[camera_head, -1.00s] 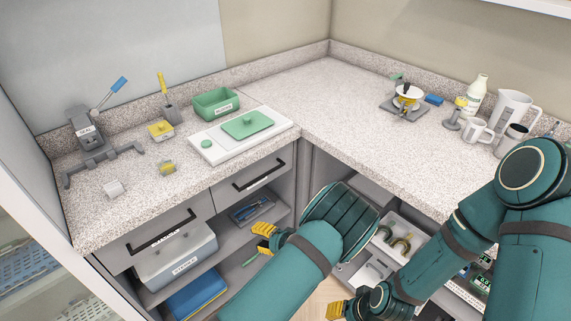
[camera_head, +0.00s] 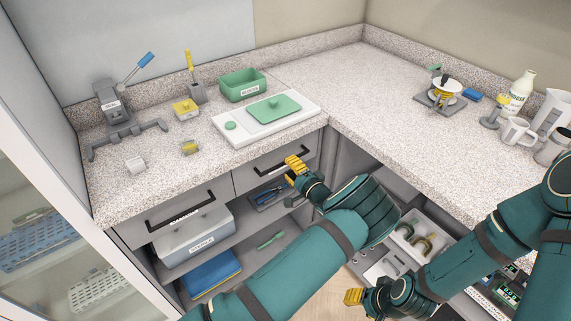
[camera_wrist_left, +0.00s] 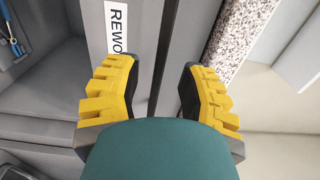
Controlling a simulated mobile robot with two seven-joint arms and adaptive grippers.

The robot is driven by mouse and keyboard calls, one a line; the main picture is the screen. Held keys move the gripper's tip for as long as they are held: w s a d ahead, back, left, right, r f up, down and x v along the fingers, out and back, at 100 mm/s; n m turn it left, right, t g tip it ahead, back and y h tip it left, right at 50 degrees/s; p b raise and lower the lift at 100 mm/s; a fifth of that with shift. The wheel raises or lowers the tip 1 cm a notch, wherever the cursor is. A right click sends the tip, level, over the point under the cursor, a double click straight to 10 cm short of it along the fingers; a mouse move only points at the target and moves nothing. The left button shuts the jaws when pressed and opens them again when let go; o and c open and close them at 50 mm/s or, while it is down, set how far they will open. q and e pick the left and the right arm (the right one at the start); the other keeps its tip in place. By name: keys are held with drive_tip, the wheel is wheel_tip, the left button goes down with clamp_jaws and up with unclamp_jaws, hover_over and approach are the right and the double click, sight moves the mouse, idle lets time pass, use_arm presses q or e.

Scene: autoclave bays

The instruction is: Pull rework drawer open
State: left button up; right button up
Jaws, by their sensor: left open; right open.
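The rework drawer (camera_head: 250,178) is the right-hand drawer under the counter, and it looks closed. Its dark bar handle (camera_head: 270,162) runs across the front, its right part near my left gripper. My left gripper (camera_head: 296,166) is open in front of the drawer's right half. My right gripper (camera_head: 353,296) is open and empty, low in front of the shelves.
A second drawer (camera_head: 160,235) with a black handle is at left. Below are a grey bin (camera_head: 195,245), blue cloths (camera_head: 212,272) and a tool tray (camera_head: 268,199). The counter (camera_head: 330,90) above holds a white board (camera_head: 225,138) and a green box (camera_head: 262,88).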

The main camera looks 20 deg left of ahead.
use_arm(q)
drive_tip(key=shift+x, duration=1.55)
clamp_jaws()
drive_tip(key=shift+d, duration=0.1)
drive_tip(key=shift+s, duration=0.1)
